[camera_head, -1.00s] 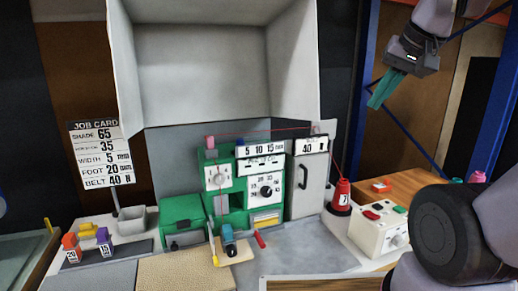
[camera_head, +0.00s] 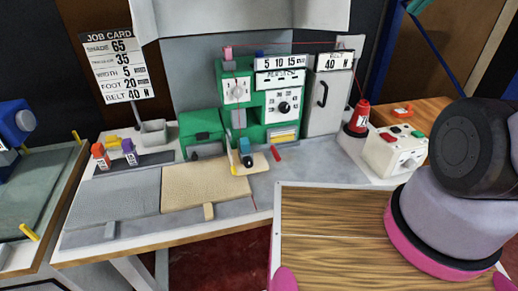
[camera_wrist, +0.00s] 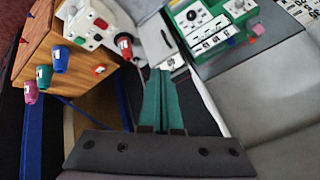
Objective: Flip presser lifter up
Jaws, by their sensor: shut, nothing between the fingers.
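The green sewing machine (camera_head: 258,100) stands on the back of the bench, with dials and number plates on its front. A blue and black presser part (camera_head: 245,152) sits low at its front over a small pale plate. My gripper shows only as a teal tip (camera_head: 418,6) at the top edge, high and away from the machine. In the wrist view its teal fingers (camera_wrist: 163,98) are together and empty.
A red cone (camera_head: 359,118) and a white control box (camera_head: 395,150) stand right of the machine. Grey and tan mats (camera_head: 205,188) lie in front. A grey hood overhangs above. A wooden top (camera_head: 330,235) is in the foreground. The job card (camera_head: 115,65) stands left.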

